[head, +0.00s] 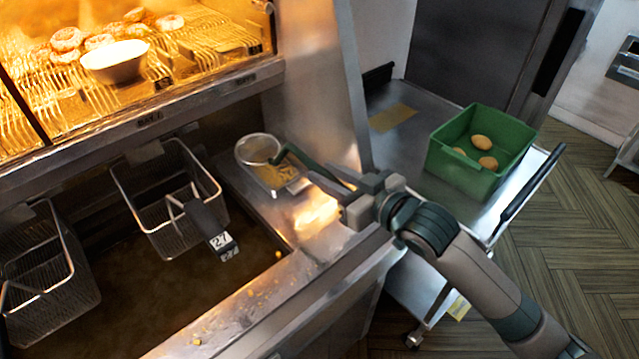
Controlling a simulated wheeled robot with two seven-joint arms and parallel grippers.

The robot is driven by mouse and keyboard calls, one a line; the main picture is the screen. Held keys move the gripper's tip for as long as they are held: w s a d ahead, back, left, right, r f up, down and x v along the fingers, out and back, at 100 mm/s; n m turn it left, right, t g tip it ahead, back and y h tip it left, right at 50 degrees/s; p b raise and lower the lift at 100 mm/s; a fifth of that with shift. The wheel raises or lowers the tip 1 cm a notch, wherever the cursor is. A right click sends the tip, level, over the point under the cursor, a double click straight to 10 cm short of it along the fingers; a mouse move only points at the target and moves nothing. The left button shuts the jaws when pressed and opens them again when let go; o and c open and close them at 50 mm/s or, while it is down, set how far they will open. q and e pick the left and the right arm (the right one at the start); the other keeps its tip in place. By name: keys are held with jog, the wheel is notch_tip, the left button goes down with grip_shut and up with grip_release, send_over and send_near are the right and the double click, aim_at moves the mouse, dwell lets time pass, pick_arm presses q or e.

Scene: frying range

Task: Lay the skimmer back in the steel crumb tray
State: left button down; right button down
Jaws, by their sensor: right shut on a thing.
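The skimmer (258,149) has a round mesh head and a dark green handle. Its head is over the far left part of the steel crumb tray (297,187); I cannot tell whether it touches the tray. The tray sits on the steel ledge right of the fryer and holds yellow crumbs. My right gripper (350,203) is shut on the end of the skimmer's handle, to the right of the tray and nearer to me. The jaws partly hide the handle's end. My left gripper is not in view.
Two wire fry baskets (168,199) (42,275) are at the fryer on the left. A heated rack with doughnuts and a white bowl (115,63) is above. A steel panel (318,90) rises behind the tray. A green crate (460,168) with round buns stands on a cart at right.

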notch_tip(320, 180, down, 7)
jog(key=w+d+b, duration=0.2)
jog(key=b, duration=0.2)
jog(key=shift+w+d+r, duration=0.15)
dwell(0.5)
jog(key=c, duration=1.3)
grip_release()
jog(key=shift+c, duration=0.2)
jog(key=shift+r+p, duration=2.95)
jog(key=shift+p, duration=0.3)
jog(key=shift+f, duration=0.1)
